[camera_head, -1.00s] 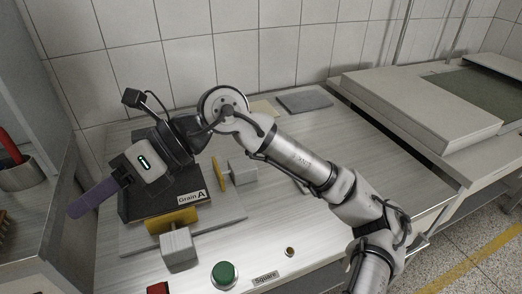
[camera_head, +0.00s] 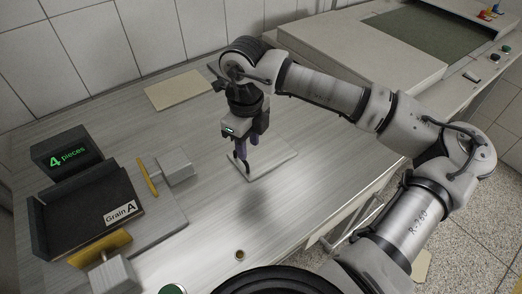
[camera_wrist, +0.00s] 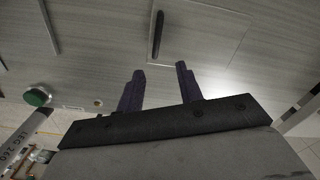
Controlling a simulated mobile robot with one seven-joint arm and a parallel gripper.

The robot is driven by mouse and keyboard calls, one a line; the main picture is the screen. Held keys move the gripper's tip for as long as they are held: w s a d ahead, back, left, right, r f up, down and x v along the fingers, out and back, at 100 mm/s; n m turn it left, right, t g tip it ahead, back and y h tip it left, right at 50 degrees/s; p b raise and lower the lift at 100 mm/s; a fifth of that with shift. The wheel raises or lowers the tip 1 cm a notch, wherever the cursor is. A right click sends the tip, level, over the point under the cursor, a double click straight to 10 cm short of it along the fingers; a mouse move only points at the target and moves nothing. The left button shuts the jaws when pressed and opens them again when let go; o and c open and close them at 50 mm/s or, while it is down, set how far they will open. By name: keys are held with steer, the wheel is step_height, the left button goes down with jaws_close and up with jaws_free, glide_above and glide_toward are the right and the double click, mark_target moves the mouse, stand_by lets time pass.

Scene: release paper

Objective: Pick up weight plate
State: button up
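A thin, flat grey plate (camera_head: 278,164) lies on the table right of centre; it looks like the weight plate. A dark upright bar, apparently its handle (camera_wrist: 158,35), stands on it in the wrist view, where the plate (camera_wrist: 205,35) also shows. My gripper (camera_head: 248,152) points down at the plate's left part in the head view. In the wrist view its two purple fingers (camera_wrist: 158,78) are apart with nothing between them. The handle lies beyond the fingertips, roughly in line with the gap. In the head view my fingers partly hide the handle.
A black tray (camera_head: 75,222) labelled Grain A, with yellow-faced pushers (camera_head: 147,177), stands at left beside a display reading 4 pieces (camera_head: 66,153). A beige sheet (camera_head: 178,90) lies behind. A large raised board (camera_head: 350,55) is at the back right. The table's front middle is mostly clear.

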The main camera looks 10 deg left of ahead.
mark_target(247, 163)
steer(key=shift+s+a+f+p, duration=0.15)
steer(key=shift+f+p, duration=0.5)
steer(key=shift+f, duration=1.15)
steer(key=shift+s+a+f+p, duration=0.15)
steer(key=shift+f+p, duration=0.5)
steer(key=shift+f, duration=1.1)
steer(key=shift+d, duration=0.1)
steer(key=shift+c, duration=0.3)
jaws_close()
steer(key=shift+r, duration=0.15)
